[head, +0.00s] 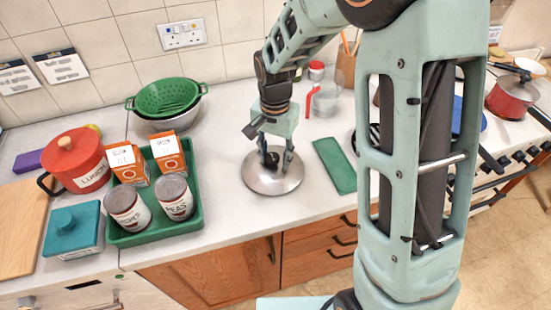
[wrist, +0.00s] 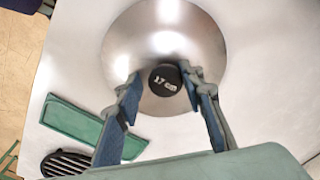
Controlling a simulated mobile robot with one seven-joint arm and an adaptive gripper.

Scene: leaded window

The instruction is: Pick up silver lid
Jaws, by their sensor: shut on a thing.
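The silver lid (head: 272,180) is a round, shiny metal dome with a dark knob on top. It is over the white counter, right of the green tray; I cannot tell whether it touches the counter. My gripper (head: 273,158) points down at the lid from above. In the wrist view the fingers of my gripper (wrist: 160,84) reach to both sides of the knob and are shut on it.
A green tray (head: 150,236) with cans and orange boxes stands left of the lid. A flat green mat (head: 335,165) lies close on the right. A measuring jug (head: 325,100) stands behind. A green colander (head: 166,98) sits in a bowl at the back left. The counter's front edge is near.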

